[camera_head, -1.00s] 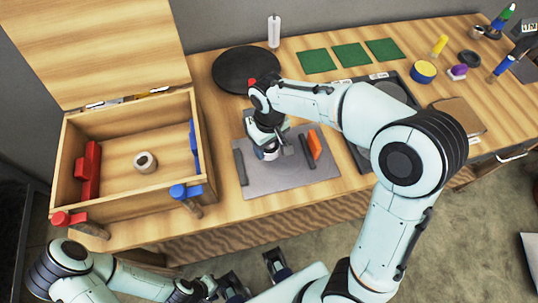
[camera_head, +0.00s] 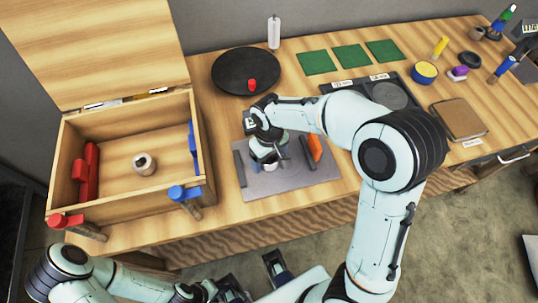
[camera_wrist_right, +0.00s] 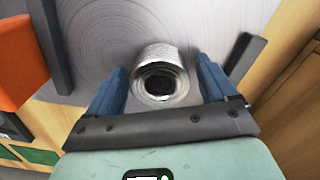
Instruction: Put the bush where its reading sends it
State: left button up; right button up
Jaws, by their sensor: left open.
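A silvery metal bush with a dark bore (camera_wrist_right: 161,78) is on the grey plate (camera_head: 290,186), between the two blue fingers of my right gripper (camera_wrist_right: 163,88). A narrow gap shows on each side of it, so that gripper is open around it. In the head view the right gripper (camera_head: 268,158) is low over the plate and mostly hides the bush. A second pale ring-shaped bush (camera_head: 145,163) lies in the open wooden box (camera_head: 122,207). My left gripper (camera_head: 255,278) is open and empty at the bottom edge, in front of the table.
An orange block (camera_head: 314,147) and dark bars stand on the plate. A black disc (camera_head: 232,72) with a small red piece (camera_head: 252,85) is behind. Green squares (camera_head: 350,55), a dark panel (camera_head: 395,92) and a brown book (camera_head: 460,118) lie to the right. Red (camera_head: 65,221) and blue (camera_head: 184,193) clamps sit at the box front.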

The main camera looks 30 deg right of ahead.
jog(key=shift+r, duration=0.25)
notch_tip(320, 180, up, 12)
jog(key=p, duration=0.2)
jog(key=shift+f, duration=0.1)
dwell(0.7)
